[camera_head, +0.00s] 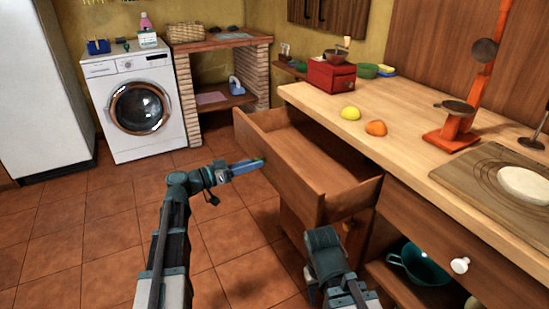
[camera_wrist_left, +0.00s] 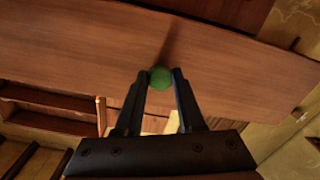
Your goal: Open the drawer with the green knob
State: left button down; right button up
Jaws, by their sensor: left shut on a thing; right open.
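The wooden drawer (camera_head: 287,183) is pulled well out from under the counter, and its inside looks empty. Its green knob (camera_wrist_left: 160,77) sits between the fingertips of my left gripper in the left wrist view. My left gripper (camera_head: 258,161) is at the drawer's front panel in the head view and is shut on the knob; it also shows in the left wrist view (camera_wrist_left: 160,80). In the head view the knob is mostly hidden by the fingers. My right gripper (camera_head: 322,240) is low in front of the counter, below the drawer's near side; its fingers are hard to make out.
A second drawer with a white knob (camera_head: 460,265) is shut at the right. A teal pot (camera_head: 420,262) stands on the shelf below. The counter (camera_head: 400,120) holds a yellow lemon (camera_head: 350,113), an orange item (camera_head: 376,128) and a red grinder (camera_head: 331,75). Floor at left is clear.

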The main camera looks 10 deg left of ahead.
pick_arm(q)
jog(key=v, duration=1)
jog(key=shift+s+a, duration=0.2)
jog(key=shift+a, duration=0.05)
jog(key=c, duration=0.5)
grip_release()
jog(key=v, duration=1.3)
jog(key=shift+s+a, duration=0.25)
jog(key=shift+a, duration=0.1)
